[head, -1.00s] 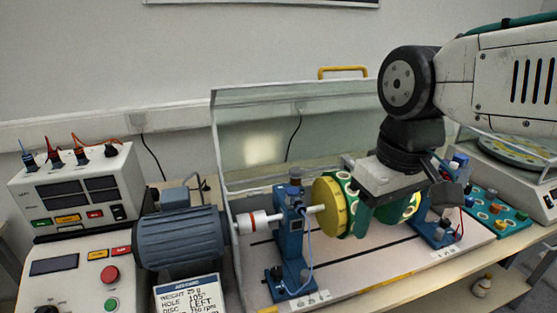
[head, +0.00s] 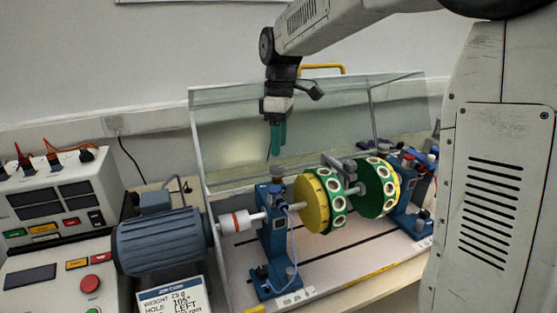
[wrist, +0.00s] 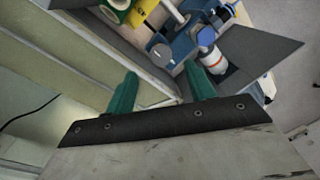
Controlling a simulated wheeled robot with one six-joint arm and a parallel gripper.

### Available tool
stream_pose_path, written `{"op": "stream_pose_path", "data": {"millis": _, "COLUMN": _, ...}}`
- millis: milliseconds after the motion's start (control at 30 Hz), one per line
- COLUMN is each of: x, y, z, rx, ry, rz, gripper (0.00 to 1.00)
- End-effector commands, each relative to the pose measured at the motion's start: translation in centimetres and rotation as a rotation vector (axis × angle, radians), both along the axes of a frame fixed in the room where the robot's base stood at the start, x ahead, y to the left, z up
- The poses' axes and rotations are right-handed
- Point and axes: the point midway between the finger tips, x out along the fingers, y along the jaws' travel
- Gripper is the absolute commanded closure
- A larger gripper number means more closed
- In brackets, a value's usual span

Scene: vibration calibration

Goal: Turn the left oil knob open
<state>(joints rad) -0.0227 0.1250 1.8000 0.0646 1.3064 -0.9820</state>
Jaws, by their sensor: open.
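The left blue bearing stand (head: 275,238) carries a small dark knob (head: 278,172) on its top. I take this to be the left oil knob; its setting is too small to read. My gripper (head: 277,150) hangs with its green fingers pointing down, seen almost edge-on. In the head view its tips appear just above the knob, apart from it; the depth between them is hard to judge. In the wrist view my gripper (wrist: 160,78) is open, with nothing between its fingers.
Two yellow-green discs (head: 312,205) sit on the shaft right of the left stand. The right blue stand (head: 412,222) is beyond them. A clear guard with a yellow handle (head: 322,69) stands behind. The motor (head: 160,240) and control box (head: 50,205) are at left.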

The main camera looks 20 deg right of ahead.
Motion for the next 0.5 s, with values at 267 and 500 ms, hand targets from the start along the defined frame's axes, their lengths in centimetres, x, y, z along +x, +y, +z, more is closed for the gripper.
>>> {"op": "stream_pose_path", "data": {"millis": 267, "x": -0.5, "y": 0.3, "z": -4.2, "rx": 0.0, "ry": 0.002, "rz": -0.002, "gripper": 0.46}}
{"op": "stream_pose_path", "data": {"millis": 500, "x": -0.6, "y": 0.3, "z": -5.4, "rx": 0.0, "ry": 0.0, "rz": -0.002, "gripper": 0.46}}
